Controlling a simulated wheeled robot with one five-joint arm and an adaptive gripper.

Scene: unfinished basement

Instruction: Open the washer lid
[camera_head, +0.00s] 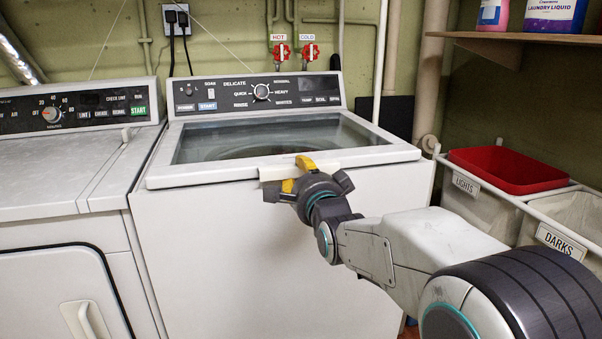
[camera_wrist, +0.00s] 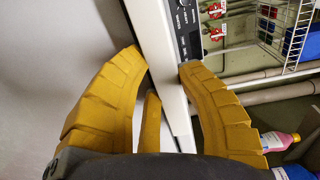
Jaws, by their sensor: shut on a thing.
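The washer (camera_head: 270,265) is the white top-loader in the middle of the head view. Its lid (camera_head: 215,172) has a white frame around a dark glass pane (camera_head: 280,138) and lies down over the top. My gripper (camera_head: 295,175) is at the middle of the lid's front edge, with its yellow fingers shut on the white lid handle (camera_head: 330,160). My wrist hides part of the handle in the head view.
A white dryer (camera_head: 60,240) stands close on the left. Laundry hampers, one with a red basket (camera_head: 508,170), stand on the right. The washer's control panel (camera_head: 255,95) rises behind the lid, with hot and cold taps (camera_head: 295,50) above. A shelf (camera_head: 530,38) hangs upper right.

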